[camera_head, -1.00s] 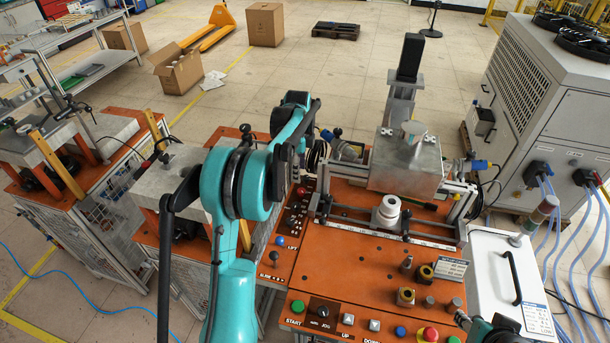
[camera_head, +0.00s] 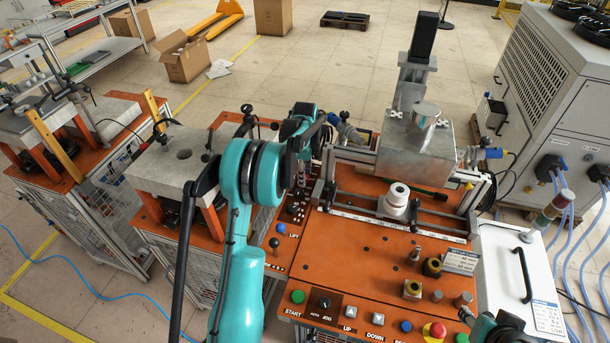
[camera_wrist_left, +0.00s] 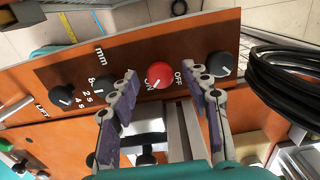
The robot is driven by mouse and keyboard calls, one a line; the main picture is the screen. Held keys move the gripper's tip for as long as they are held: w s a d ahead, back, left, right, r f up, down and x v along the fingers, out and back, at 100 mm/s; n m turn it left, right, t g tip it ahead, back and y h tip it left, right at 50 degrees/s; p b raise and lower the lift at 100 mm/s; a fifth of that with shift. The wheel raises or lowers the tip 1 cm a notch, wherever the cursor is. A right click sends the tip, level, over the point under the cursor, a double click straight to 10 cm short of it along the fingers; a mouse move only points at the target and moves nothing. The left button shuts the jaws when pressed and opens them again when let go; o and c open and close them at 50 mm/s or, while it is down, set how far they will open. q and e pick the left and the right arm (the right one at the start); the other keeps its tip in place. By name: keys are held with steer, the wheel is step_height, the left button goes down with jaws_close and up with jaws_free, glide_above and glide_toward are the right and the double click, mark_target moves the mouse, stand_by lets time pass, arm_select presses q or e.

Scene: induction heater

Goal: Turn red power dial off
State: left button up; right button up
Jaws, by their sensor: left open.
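The red power dial (camera_wrist_left: 159,75) shows in the left wrist view on a dark panel with black dials. ON and OFF are printed beside it. My left gripper (camera_wrist_left: 166,84) is open, with one finger on each side of the dial in that view. I see no finger closed on the dial, and the remaining gap in depth is unclear. In the head view my left gripper (camera_head: 312,128) is by the machine's left side, where my arm hides much of the panel. Part of my right arm shows at the bottom right; its fingers are not clear.
Black dials flank the red one, including one close by on the right (camera_wrist_left: 222,64). Black cables (camera_wrist_left: 285,85) hang at the right. The orange machine top (camera_head: 345,255) carries a metal box (camera_head: 415,150), a white-topped fixture (camera_head: 397,200) and a red stop button (camera_head: 437,330).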

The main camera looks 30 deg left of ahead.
arm_select(q)
steer(key=shift+c, duration=0.4)
jaws_close()
steer(key=shift+n, duration=0.3)
steer(key=n, duration=1.3)
steer(key=shift+n, duration=2.1)
